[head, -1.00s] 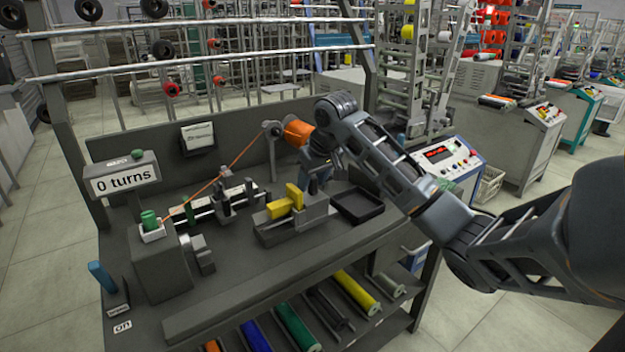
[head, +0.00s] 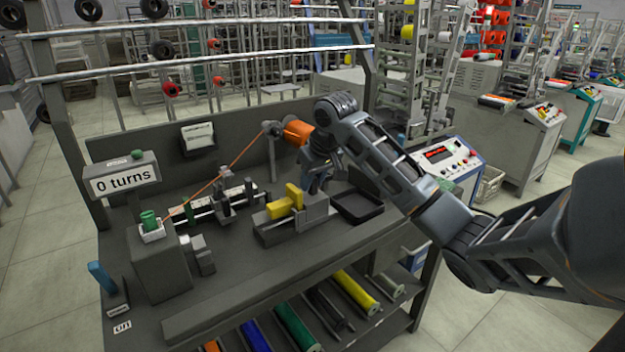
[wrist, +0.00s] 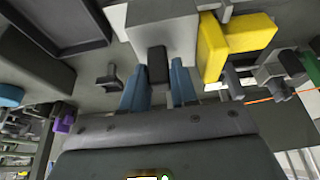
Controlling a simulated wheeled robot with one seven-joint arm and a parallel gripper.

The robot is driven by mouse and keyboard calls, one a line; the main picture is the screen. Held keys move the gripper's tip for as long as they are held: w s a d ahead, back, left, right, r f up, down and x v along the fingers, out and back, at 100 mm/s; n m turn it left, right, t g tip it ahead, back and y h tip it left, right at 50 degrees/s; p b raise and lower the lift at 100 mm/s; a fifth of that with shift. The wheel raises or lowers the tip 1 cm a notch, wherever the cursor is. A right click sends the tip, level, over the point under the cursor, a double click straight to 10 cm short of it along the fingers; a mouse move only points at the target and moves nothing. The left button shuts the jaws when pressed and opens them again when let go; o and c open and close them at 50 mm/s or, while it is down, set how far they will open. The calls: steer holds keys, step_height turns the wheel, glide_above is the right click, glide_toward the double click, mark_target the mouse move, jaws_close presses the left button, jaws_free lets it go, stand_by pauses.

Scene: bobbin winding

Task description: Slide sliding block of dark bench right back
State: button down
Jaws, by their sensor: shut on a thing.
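The sliding block (head: 313,210) is a grey block at the right end of a low fixture on the dark bench (head: 240,278). Two yellow blocks (head: 285,203) stand at its left. In the wrist view the sliding block (wrist: 160,28) is pale grey, with a dark knob (wrist: 157,62) on the face toward me. My gripper (wrist: 157,84) has its blue fingers on either side of this knob and is shut on it. In the head view my gripper (head: 315,184) is behind the sliding block, its fingertips mostly hidden.
A black tray (head: 358,206) lies close to the right of the fixture. An orange spool (head: 297,132) is behind, with a thread running left to the green bobbin (head: 149,219). A control panel (head: 440,155) stands beyond the bench's right end. The bench front is largely clear.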

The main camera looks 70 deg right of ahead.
steer(key=shift+d+r+p, duration=0.5)
steer(key=shift+r+p, duration=0.2)
steer(key=shift+p, duration=0.4)
steer(key=shift+s+d+p, duration=0.2)
steer(key=shift+d+p, duration=0.4)
steer(key=shift+p, duration=0.25)
steer(key=shift+s+d+f+p, duration=0.45)
steer(key=shift+s+f+p, duration=0.05)
steer(key=shift+s+f, duration=0.25)
steer(key=c, duration=1)
jaws_free()
steer(key=shift+s, duration=0.1)
steer(key=shift+o, duration=0.2)
steer(key=shift+a+r, duration=0.1)
steer(key=shift+r, duration=0.05)
